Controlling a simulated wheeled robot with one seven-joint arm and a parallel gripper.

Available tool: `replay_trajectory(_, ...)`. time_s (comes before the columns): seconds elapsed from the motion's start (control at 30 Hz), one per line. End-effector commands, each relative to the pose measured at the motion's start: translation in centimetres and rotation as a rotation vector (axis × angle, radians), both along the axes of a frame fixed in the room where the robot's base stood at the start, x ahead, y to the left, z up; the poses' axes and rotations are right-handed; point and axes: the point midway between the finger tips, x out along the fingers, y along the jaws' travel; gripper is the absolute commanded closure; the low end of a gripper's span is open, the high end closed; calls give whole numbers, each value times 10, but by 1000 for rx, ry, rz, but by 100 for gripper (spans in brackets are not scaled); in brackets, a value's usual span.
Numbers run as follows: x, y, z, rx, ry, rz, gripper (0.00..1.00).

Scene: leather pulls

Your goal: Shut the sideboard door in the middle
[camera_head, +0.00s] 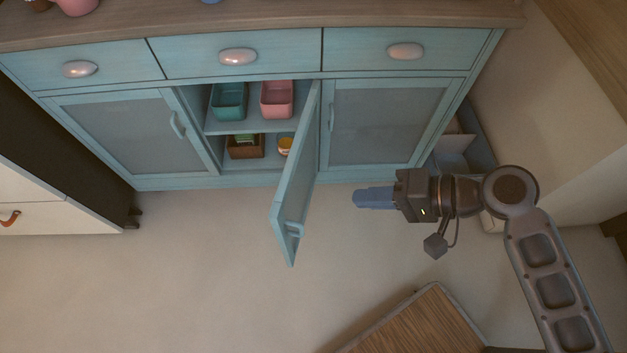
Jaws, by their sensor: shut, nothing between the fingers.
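The blue sideboard stands along the back with three drawers above and doors below. Its middle door (296,192) is swung wide open, hinged on its right side and sticking out toward me. A light blue handle (295,229) sits near the door's free edge. The open middle compartment (228,130) shows a shelf with bins. My gripper (356,198) is shut and empty, to the right of the open door, its blue fingers pointing left. A gap shows between the fingertips and the door.
A teal bin (229,101) and a pink bin (277,99) stand on the shelf; a brown basket (245,148) and a yellow-topped jar (285,146) sit below. A wooden-topped piece (420,325) is at the bottom right. Floor left of the door is clear.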

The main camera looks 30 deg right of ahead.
Motion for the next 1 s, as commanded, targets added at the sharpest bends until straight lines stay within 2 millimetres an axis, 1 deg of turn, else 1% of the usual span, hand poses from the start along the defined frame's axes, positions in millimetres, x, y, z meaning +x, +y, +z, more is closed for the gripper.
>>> replay_trajectory(0.17, 11, 11, -10, 3, 1, 3, 100)
replay_trajectory(0.6, 63, 62, -51, 1, 0, 3, 100)
replay_trajectory(0.8, 83, 80, -49, 0, -2, 2, 100)
replay_trajectory(1.0, 90, 87, -50, -1, 0, 1, 100)
